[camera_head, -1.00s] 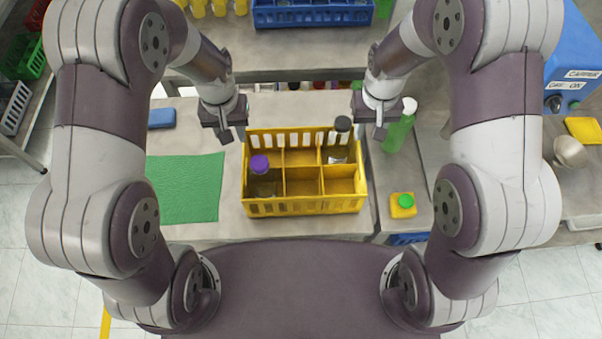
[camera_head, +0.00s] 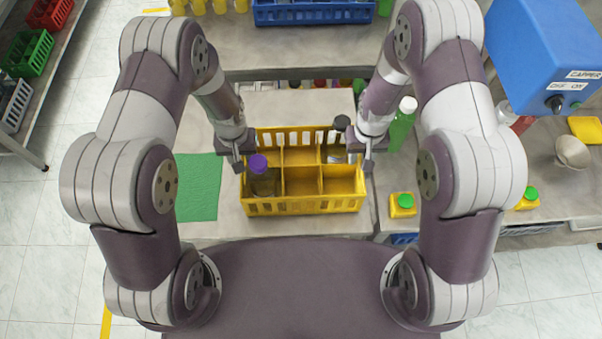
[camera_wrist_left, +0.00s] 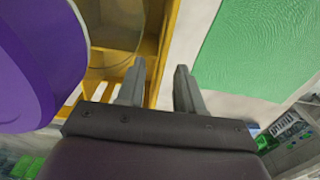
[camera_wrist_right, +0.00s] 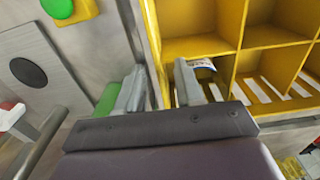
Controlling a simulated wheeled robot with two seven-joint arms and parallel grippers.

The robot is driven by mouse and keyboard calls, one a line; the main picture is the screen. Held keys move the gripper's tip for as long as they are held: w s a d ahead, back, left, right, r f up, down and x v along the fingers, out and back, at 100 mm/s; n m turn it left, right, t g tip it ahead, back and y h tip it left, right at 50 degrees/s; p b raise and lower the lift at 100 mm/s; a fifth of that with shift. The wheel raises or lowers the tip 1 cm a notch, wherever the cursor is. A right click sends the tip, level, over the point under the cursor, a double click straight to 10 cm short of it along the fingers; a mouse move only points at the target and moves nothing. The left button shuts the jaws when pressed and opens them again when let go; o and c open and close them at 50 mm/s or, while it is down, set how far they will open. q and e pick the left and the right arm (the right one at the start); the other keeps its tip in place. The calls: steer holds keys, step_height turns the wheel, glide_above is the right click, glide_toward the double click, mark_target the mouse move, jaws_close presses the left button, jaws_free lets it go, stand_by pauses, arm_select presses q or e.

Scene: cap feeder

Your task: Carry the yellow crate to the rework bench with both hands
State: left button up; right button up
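The yellow crate (camera_head: 305,205) stands on the grey bench in front of me. A purple-capped bottle (camera_head: 258,164) stands in it at the left and a black-capped bottle (camera_head: 341,123) at the back right; other compartments look empty. My left gripper (camera_head: 238,165) is at the crate's left end. In the left wrist view its fingers (camera_wrist_left: 160,85) are apart, with the crate's end wall (camera_wrist_left: 166,45) running between them. My right gripper (camera_head: 368,163) is at the right end. In the right wrist view its fingers (camera_wrist_right: 160,88) are apart on either side of the wall. I cannot tell which surface is the rework bench.
A green mat (camera_head: 198,190) lies left of the crate. To the right are a green bottle (camera_head: 402,125) and a yellow container with green cap (camera_head: 403,204). A blue crate (camera_head: 312,12) is on the back bench, the blue capper (camera_head: 545,60) at the right.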

arm_select(q)
jaws_close()
arm_select(e)
jaws_close()
arm_select(q)
steer(key=shift+w+d+r, duration=0.1)
arm_select(e)
steer(key=shift+w, duration=0.1)
stand_by(1.1)
